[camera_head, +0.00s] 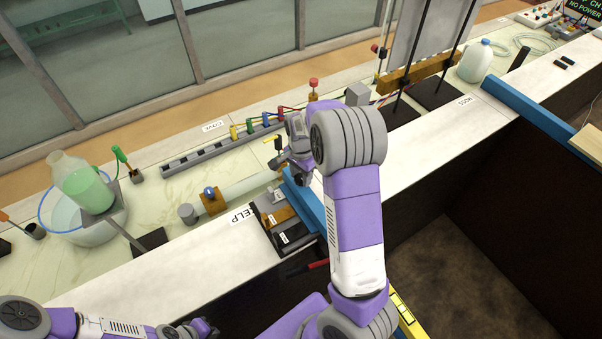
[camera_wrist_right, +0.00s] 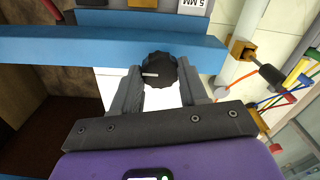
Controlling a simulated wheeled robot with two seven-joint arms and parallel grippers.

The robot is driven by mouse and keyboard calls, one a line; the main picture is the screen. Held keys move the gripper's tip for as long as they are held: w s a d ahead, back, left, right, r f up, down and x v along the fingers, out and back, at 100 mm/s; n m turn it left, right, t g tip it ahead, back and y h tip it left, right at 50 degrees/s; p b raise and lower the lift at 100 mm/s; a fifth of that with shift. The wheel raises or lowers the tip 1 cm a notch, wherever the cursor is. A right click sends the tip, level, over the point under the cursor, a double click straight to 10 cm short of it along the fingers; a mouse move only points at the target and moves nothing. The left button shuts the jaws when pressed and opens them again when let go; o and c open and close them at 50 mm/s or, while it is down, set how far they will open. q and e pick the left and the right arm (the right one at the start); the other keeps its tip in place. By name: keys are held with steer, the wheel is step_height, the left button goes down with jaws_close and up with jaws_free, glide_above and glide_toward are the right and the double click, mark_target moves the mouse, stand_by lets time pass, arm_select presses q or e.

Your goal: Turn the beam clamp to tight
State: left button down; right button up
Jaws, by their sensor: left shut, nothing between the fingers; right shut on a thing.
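The beam clamp's black ribbed knob (camera_wrist_right: 160,70) sits at the edge of the blue beam (camera_wrist_right: 90,45) in the right wrist view. A pale pointer mark on it points left in that view. My right gripper (camera_wrist_right: 161,86) has its two grey fingers closed around the knob, one on each side. In the head view my right gripper (camera_head: 297,172) is over the near blue beam (camera_head: 314,205), and the knob is hidden there by the gripper and arm. My left gripper (camera_head: 205,328) is low at the bottom left, shut and empty, away from the clamp.
Beside the beam lies a dark tray (camera_head: 268,220) with labelled blocks. A clear tube (camera_head: 245,188) and a rail with coloured plugs (camera_head: 215,150) are behind it. A glass bowl with a green-filled jug (camera_head: 85,185) stands left. Another blue beam (camera_head: 530,110) crosses at right.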

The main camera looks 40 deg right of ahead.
mark_target(301, 177)
steer(key=shift+w+r, duration=0.1)
steer(key=shift+r, duration=0.05)
steer(key=o, duration=1.1)
steer(key=shift+c, duration=0.2)
step_height(301, 177, up, 8)
steer(key=shift+f, duration=0.25)
